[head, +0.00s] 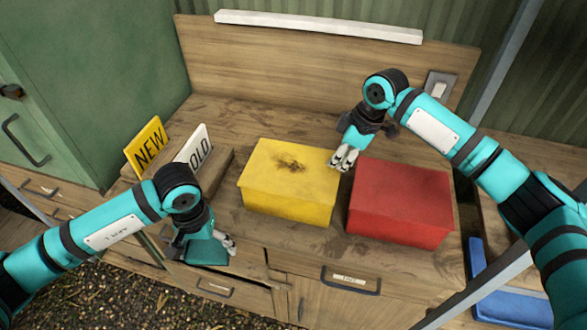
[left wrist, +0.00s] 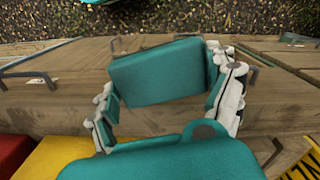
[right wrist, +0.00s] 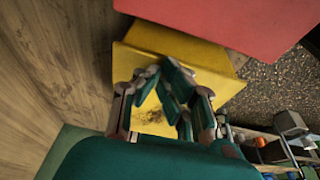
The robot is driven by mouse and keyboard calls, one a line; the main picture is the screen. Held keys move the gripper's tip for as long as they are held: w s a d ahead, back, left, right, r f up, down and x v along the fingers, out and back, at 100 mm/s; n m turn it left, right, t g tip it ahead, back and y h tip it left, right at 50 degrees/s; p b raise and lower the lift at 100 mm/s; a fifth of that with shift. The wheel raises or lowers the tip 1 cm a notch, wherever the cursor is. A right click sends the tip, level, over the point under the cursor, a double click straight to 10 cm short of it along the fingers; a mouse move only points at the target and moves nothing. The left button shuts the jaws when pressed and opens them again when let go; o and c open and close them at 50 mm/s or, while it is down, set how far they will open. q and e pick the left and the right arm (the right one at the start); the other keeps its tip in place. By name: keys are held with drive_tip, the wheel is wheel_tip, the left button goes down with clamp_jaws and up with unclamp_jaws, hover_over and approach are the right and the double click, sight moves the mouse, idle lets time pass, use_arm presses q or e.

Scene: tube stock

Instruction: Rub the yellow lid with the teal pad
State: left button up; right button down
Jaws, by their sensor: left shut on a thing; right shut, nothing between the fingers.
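The yellow lid (head: 275,178) tops a yellow box on the bench and bears a dark smudge (head: 290,164) near its middle. The lid and smudge also show in the right wrist view (right wrist: 205,55). My left gripper (head: 229,243) is shut on the teal pad (left wrist: 155,75), in front of and left of the yellow box, near the bench's front edge and apart from the lid. In the head view the pad (head: 203,249) hangs by the gripper. My right gripper (head: 344,160) is shut and empty, near the yellow lid's right back corner, by the red box.
A red box (head: 402,203) stands right of the yellow one with a narrow gap. NEW (head: 147,146) and OLD (head: 198,149) signs stand at the left. A wall switch (head: 440,84) is behind. Drawers and handles line the bench front. A blue bin (head: 500,292) is at lower right.

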use_arm(q)
drive_tip(key=shift+r, duration=0.1)
wheel_tip(320, 180, up, 7)
drive_tip(key=p, duration=0.7)
use_arm(e)
wheel_tip(320, 180, up, 6)
drive_tip(key=shift+r, duration=0.2)
drive_tip(key=v, duration=0.7)
